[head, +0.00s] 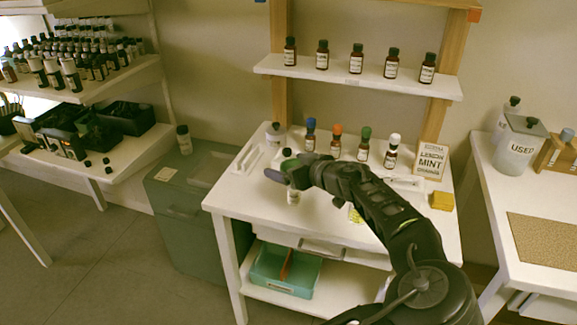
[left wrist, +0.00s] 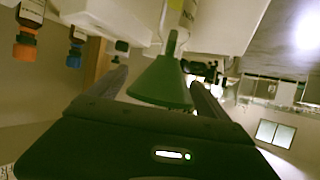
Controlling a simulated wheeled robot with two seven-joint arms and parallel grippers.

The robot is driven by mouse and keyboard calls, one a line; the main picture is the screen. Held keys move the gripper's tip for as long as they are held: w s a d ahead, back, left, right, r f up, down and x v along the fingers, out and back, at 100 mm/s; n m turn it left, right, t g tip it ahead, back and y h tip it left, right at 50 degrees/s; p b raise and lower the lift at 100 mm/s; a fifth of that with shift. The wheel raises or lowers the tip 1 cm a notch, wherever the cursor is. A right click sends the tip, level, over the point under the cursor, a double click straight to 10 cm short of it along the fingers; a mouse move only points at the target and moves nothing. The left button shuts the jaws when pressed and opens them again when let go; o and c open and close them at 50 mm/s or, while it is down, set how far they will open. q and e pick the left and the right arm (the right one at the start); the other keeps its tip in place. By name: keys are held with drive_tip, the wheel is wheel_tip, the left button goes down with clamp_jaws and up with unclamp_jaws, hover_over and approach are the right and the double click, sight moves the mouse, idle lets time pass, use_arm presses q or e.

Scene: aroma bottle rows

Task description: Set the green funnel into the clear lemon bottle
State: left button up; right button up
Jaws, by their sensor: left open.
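My left gripper (head: 281,171) is over the front left part of the white table. It also shows in the left wrist view (left wrist: 160,84), with its two fingers apart. The green funnel (left wrist: 163,80) is between those fingers, its narrow stem pointing at a clear bottle with a yellowish label (left wrist: 186,14). The stem end meets or overlaps the bottle neck; I cannot tell how far in it is. In the head view a bit of green funnel (head: 290,164) shows behind the fingers, with the clear bottle (head: 293,197) below. My right gripper is not seen.
Bottles with blue (head: 310,134), orange (head: 336,140), green (head: 364,145) and white (head: 392,152) caps stand in a row behind. A lemon mint sign (head: 431,160) and yellow block (head: 442,201) are at right. The table's front left is clear.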

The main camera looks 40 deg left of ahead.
use_arm(q)
drive_tip(key=v, duration=0.7)
drive_tip(key=shift+d+r+b, duration=0.2)
drive_tip(key=shift+d+b, duration=0.15)
drive_tip(key=shift+s, duration=0.1)
idle(0.8)
